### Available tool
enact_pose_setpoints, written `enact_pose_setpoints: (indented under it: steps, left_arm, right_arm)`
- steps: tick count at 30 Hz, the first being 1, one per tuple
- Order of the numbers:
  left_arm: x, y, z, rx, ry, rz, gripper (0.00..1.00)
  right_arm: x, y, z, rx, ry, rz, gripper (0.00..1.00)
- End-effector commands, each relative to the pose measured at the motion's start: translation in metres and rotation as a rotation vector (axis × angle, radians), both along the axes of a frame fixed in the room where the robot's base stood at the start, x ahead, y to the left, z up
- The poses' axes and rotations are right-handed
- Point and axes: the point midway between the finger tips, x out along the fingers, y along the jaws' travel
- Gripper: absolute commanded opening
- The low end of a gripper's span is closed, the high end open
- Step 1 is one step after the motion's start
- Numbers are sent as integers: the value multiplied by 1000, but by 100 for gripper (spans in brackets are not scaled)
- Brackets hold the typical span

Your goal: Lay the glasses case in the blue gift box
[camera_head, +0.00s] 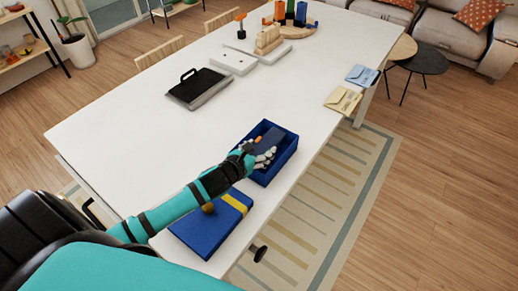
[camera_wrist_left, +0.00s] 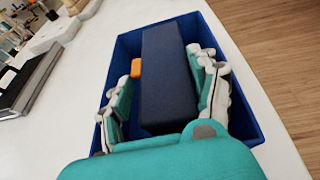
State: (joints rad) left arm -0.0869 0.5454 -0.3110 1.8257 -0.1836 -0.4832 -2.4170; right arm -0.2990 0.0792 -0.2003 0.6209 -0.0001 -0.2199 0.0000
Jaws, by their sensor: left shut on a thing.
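The blue gift box (camera_head: 283,157) is open and stands near the table's right edge. The dark navy glasses case (camera_head: 269,137) is inside the outline of its walls. In the left wrist view the case (camera_wrist_left: 166,75) lies lengthwise between the fingers, with the box (camera_wrist_left: 247,110) around it. My left gripper (camera_head: 263,157) is shut on the case. It also shows in the left wrist view (camera_wrist_left: 165,78). I cannot tell whether the case touches the box floor. A small orange piece (camera_wrist_left: 136,68) is beside the case. My right gripper is not in view.
A blue lid with a yellow band (camera_head: 205,228) lies at the table's near end. A dark tray (camera_head: 198,88), white boxes (camera_head: 233,62) and two envelopes (camera_head: 343,99) lie farther off. The white table (camera_head: 140,125) is clear left of the gift box.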

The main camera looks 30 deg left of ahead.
Motion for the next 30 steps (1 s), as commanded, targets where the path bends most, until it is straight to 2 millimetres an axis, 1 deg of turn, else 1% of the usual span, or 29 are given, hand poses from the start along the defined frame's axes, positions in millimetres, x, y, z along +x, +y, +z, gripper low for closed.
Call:
enact_pose_setpoints:
  steps: [14,15,18,20,27,30]
  left_arm:
    - [-2,0,-15,2,8,0,21]
    - [-2,0,-16,2,10,0,65]
    - [-3,-1,-18,2,14,0,78]
    - [-3,-1,-19,2,16,0,84]
    - [-4,-1,-20,1,18,0,84]
    - [-4,-1,-15,1,18,1,84]
  right_arm:
    - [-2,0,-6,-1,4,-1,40]
    - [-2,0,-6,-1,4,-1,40]
    - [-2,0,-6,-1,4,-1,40]
    - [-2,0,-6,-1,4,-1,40]
    - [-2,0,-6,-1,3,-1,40]
    - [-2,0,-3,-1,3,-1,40]
